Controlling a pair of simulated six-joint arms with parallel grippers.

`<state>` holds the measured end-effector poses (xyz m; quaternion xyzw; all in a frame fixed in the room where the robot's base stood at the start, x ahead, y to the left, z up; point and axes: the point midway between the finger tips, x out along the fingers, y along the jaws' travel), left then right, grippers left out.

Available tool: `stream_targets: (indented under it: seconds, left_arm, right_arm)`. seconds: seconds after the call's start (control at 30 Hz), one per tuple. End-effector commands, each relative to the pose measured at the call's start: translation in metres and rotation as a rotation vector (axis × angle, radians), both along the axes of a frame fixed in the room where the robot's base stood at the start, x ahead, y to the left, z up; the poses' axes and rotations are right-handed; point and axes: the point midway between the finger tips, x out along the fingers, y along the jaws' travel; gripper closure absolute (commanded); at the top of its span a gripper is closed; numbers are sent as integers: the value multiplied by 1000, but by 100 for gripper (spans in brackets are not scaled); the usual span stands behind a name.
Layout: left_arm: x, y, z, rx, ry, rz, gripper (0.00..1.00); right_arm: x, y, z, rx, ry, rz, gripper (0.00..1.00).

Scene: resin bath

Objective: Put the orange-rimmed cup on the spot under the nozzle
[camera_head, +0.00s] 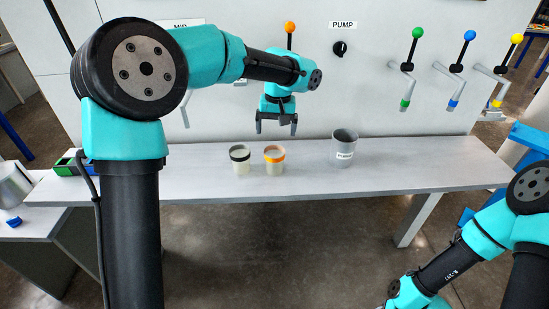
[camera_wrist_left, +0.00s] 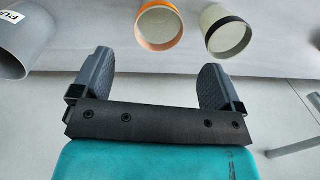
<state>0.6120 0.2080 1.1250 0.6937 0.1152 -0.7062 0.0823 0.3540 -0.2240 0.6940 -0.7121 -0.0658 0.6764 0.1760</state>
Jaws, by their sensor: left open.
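In the left wrist view the orange-rimmed cup (camera_wrist_left: 160,25) lies beyond the open left gripper (camera_wrist_left: 155,78), at the top edge and partly cut off. I cannot make out the nozzle or the spot under it; my left arm hides part of the wall. My right arm shows at the lower right, its gripper out of view.
A black-rimmed cup (camera_head: 240,159) stands close left of the orange one. A grey labelled container (camera_head: 344,148) stands to the right. The bench (camera_head: 420,160) is clear farther right. Levers with green (camera_head: 418,33), blue (camera_head: 469,35) and yellow (camera_head: 517,39) knobs stick out from the wall.

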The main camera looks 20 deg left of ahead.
Motion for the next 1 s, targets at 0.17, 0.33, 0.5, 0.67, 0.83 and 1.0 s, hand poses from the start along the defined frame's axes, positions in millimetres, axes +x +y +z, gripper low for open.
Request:
stream_targets:
  seconds: [0.17,0.33,0.5,0.67,0.83,1.0]
  left_arm:
    - [-6,-24,-16,149,108,-327,8]
    - [-12,-52,-28,341,290,-755,8]
    - [-15,-85,-32,525,522,-1155,8]
    - [-19,-121,-31,684,783,-1478,8]
    - [-22,-151,-27,797,1014,-1682,8]
    - [-23,-161,-25,827,1094,-1737,8]
  right_arm:
    - [0,0,0,0,0,0,57]
    - [0,0,0,0,0,0,57]
    - [0,0,0,0,0,0,57]
    - [0,0,0,0,0,0,57]
    - [0,0,0,0,0,0,57]
    - [0,0,0,0,0,0,57]
